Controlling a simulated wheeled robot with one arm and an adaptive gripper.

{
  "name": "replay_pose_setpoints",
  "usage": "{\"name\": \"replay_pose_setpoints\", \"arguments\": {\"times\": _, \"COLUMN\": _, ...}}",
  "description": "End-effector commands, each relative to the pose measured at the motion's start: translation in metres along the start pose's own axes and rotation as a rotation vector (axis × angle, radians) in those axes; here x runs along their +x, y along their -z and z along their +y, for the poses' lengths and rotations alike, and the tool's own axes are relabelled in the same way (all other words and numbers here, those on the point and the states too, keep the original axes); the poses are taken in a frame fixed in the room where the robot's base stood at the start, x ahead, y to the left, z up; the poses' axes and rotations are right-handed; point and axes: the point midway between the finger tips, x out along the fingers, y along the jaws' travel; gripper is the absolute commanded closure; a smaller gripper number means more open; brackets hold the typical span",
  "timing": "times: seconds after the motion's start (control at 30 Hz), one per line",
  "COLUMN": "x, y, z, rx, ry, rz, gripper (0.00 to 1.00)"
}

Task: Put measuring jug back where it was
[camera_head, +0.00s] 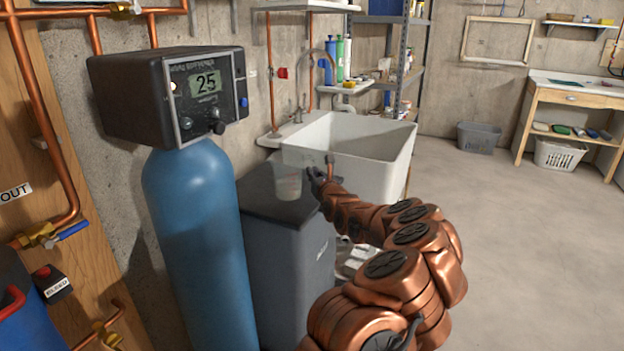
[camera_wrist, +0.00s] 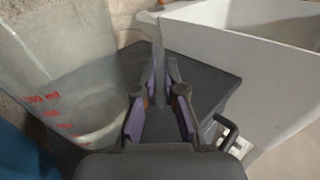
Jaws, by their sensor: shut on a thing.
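The measuring jug (camera_head: 288,184) is clear plastic and upright, at the dark grey cabinet's top in the head view. In the wrist view the jug (camera_wrist: 88,100) fills the left side, with red volume marks on its wall. My gripper (camera_head: 316,178) reaches in from the right, beside the jug. In the wrist view my gripper's fingers (camera_wrist: 160,85) are shut on a clear part of the jug, seemingly its handle. Whether the jug's base touches the cabinet top is hard to tell.
The dark grey cabinet (camera_head: 265,200) stands between a blue tank (camera_head: 195,230) with a control box (camera_head: 170,95) and a white sink (camera_head: 360,145). The sink's near wall is close to my gripper. Floor on the right is open.

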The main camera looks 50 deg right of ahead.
Motion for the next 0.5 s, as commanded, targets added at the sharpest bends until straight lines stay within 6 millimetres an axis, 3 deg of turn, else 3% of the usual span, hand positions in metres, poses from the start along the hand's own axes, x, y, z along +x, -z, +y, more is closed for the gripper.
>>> {"name": "replay_pose_setpoints", "arguments": {"times": 0.5, "x": 0.035, "y": 0.003, "z": -0.011, "rx": -0.003, "ry": 0.002, "rz": 0.001, "gripper": 1.0}}
